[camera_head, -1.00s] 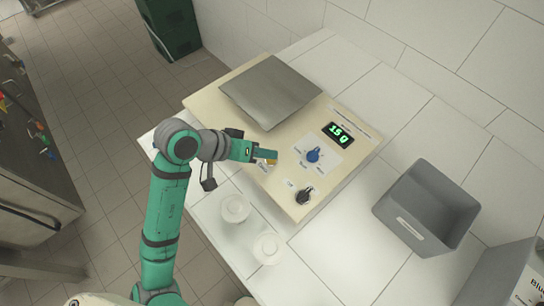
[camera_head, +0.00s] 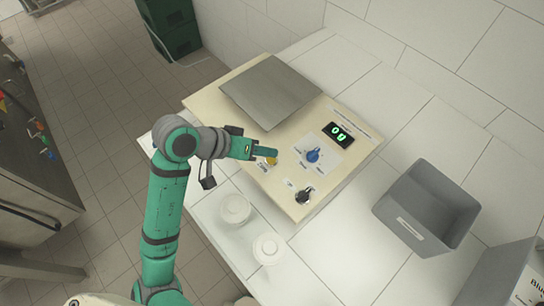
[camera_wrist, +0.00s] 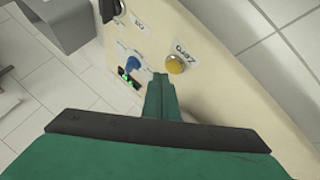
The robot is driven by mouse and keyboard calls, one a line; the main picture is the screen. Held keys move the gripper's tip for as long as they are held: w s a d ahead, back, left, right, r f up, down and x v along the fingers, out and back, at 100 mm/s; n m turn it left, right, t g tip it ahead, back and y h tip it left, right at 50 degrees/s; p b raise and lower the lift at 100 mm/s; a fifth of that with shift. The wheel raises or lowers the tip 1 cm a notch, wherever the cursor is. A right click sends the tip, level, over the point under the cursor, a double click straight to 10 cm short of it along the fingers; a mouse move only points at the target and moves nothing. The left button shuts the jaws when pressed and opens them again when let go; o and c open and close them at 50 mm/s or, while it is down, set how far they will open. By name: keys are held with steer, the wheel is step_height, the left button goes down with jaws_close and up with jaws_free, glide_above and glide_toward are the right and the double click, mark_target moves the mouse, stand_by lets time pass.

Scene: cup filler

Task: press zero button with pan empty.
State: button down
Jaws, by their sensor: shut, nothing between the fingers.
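The cream scale (camera_head: 222,108) stands on the white tiled counter. Its metal pan (camera_head: 270,90) is bare, with nothing on it. The green display (camera_head: 339,135) reads 0 g. The yellow zero button (camera_head: 271,161) sits on the panel's near side, beside my fingertips; in the wrist view the button (camera_wrist: 175,65) shows whole, with a "Zero" label. My gripper (camera_head: 264,152) is shut and empty. In the wrist view its green fingertips (camera_wrist: 159,78) are just left of the button, and I cannot tell whether they touch it.
A blue knob (camera_head: 313,156) and a black knob (camera_head: 304,195) stick up from the panel near my gripper. Two white cups (camera_head: 235,208) stand on the counter in front. A grey bin (camera_head: 427,207) is at the right.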

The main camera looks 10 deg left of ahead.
mark_target(267, 159)
steer(key=shift+r, duration=3)
steer(key=shift+w, duration=0.1)
